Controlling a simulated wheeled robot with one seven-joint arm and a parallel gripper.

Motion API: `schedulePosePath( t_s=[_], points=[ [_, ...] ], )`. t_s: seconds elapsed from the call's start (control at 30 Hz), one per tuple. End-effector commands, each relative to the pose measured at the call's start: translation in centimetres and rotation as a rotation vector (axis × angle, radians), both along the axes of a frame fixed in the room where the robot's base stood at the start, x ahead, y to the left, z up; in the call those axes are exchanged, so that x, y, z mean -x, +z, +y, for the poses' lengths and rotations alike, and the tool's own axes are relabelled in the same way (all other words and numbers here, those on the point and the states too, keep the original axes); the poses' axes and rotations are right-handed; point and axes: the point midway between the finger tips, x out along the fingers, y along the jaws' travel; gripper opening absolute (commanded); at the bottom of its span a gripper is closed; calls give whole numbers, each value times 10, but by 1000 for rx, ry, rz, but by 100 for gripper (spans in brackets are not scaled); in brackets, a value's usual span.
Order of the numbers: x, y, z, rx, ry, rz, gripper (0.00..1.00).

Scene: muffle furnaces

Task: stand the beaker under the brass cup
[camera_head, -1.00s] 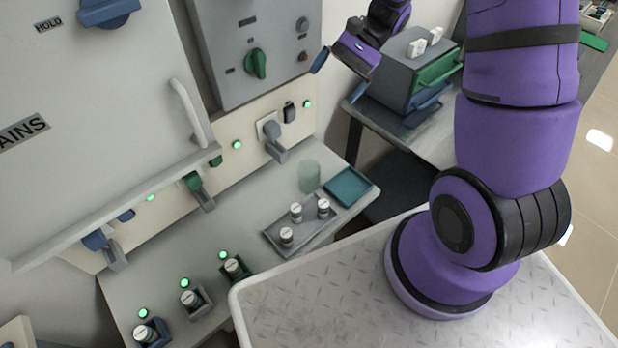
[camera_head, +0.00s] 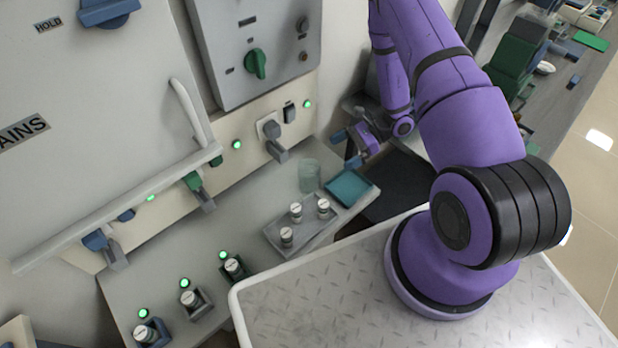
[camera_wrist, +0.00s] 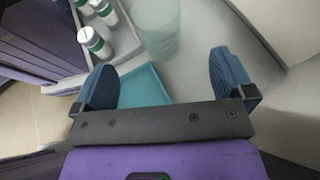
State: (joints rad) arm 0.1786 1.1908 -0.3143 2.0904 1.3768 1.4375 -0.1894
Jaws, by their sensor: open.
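The beaker (camera_head: 309,175) is a clear, greenish glass standing upright on the grey bench, just left of a teal tray (camera_head: 349,188). My gripper (camera_head: 346,149) is open and empty, to the right of the beaker and above it. In the wrist view my gripper (camera_wrist: 162,70) has its two blue fingers spread, with the beaker (camera_wrist: 157,25) ahead of them, between their lines and apart from both. The teal tray (camera_wrist: 143,88) shows below the fingers. I cannot pick out a brass cup for certain in either view.
A grey tray (camera_head: 272,236) with several white-capped vials stands left of the teal tray. Levers, including a grey one (camera_head: 276,150), jut from the panel behind the bench. More vials sit in holders at the front left. The bench between the levers and grey tray is mostly clear.

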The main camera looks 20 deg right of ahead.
Motion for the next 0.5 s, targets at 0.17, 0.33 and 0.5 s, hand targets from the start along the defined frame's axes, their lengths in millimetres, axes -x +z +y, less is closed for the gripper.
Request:
schedulePosePath(
  t_s=[0.17,0.33,0.5],
  points=[
    [0,-9,13,-1,-5,5,100],
    [-1,-19,37,-1,-5,7,100],
    [-2,-23,50,-1,-6,5,100]
  ],
)
